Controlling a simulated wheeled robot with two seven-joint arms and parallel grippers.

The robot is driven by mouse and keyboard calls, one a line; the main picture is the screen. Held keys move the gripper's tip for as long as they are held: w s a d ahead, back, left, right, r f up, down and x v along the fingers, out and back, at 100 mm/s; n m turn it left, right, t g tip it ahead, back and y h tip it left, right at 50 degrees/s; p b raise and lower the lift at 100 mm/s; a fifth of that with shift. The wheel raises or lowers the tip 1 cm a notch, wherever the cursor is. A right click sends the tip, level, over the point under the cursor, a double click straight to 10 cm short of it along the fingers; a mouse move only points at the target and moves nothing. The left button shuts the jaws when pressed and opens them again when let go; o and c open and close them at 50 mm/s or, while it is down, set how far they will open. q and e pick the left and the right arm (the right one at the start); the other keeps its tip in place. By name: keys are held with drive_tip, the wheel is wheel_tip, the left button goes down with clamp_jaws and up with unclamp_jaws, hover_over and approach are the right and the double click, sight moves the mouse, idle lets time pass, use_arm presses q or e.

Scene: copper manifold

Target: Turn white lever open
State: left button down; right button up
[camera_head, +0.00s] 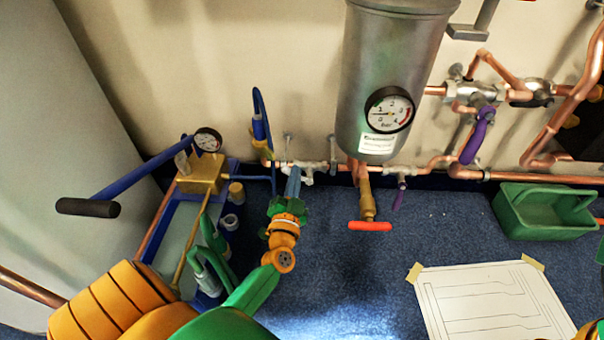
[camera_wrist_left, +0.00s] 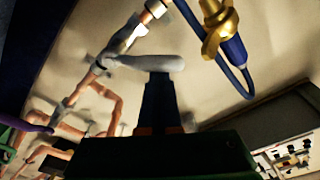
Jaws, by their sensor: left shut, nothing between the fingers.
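The white lever (camera_wrist_left: 150,62) sits on a valve on the copper pipe, and in the left wrist view it lies across the tips of my fingers. In the head view the white valve (camera_head: 308,169) shows low on the wall, left of the grey tank. My left gripper (camera_head: 292,178) reaches up to it from below, with its blue fingers shut and nothing between them. The fingers also show in the left wrist view (camera_wrist_left: 160,88), right beside the lever; I cannot tell whether they touch it.
A grey tank (camera_head: 386,70) with a gauge (camera_head: 389,109) hangs right of the lever. A blue pump (camera_head: 203,172) stands left. A green crate (camera_head: 544,214) and paper sheet (camera_head: 492,303) lie right.

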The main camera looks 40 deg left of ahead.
use_arm(q)
drive_tip(key=f+n, duration=0.1)
drive_tip(key=n, duration=0.1)
drive_tip(key=s+a+f+n, duration=0.1)
drive_tip(key=n, duration=0.1)
drive_tip(key=a+f+n+y+b, duration=0.1)
drive_tip(key=n, duration=0.2)
drive_tip(key=shift+s, duration=0.15)
drive_tip(key=shift+a+f, duration=0.1)
drive_tip(key=shift+f, duration=0.05)
idle(0.6)
